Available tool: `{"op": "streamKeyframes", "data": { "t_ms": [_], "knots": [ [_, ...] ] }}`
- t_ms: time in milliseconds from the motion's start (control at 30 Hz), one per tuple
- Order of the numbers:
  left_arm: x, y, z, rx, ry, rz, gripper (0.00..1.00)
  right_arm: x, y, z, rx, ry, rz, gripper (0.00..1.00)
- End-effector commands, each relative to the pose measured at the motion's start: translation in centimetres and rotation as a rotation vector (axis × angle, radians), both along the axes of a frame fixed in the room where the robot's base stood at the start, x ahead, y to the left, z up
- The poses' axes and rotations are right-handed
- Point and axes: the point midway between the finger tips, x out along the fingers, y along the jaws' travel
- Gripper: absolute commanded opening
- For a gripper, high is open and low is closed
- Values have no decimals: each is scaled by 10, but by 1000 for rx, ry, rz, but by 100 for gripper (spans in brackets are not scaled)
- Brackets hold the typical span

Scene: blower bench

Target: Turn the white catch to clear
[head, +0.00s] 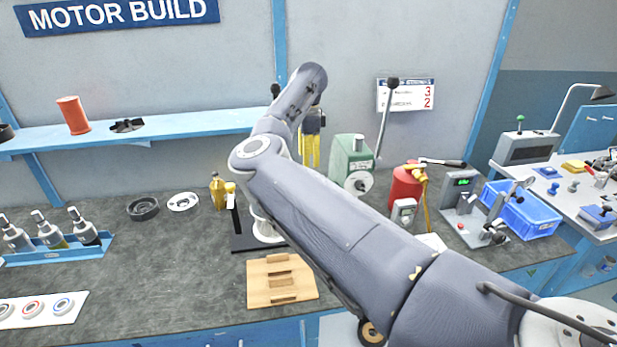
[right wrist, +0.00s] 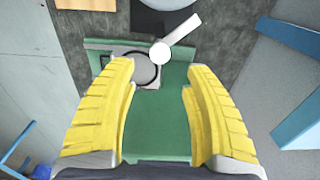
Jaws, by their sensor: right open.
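My right gripper (head: 311,158) has yellow fingers and points down just left of the green machine (head: 347,158) in the head view. In the right wrist view the right gripper (right wrist: 158,72) is open, with nothing between its fingers. The green machine (right wrist: 160,120) lies below and between the fingers. A white bar with a round end (right wrist: 177,39), which looks like the catch, slants up to the right just beyond the fingertips. I cannot tell whether the fingers touch it. Its setting is unclear in the head view. My left gripper is not in view.
A wooden block (head: 281,281) lies in front.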

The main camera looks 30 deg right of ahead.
Motion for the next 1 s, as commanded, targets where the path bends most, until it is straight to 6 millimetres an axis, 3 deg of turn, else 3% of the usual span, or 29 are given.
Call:
{"op": "streamKeyframes", "data": {
  "t_ms": [100, 400, 633, 1000],
  "knots": [
    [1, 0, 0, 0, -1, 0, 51, -1, 0, -23, -1, 4, -1, 51],
    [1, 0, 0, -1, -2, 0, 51, 0, 0, -59, -1, 1, 0, 51],
    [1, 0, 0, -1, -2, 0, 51, 0, 0, -71, 0, 1, 0, 51],
    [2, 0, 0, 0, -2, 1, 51, 0, 0, -72, 0, 0, 0, 52]
  ]
}}
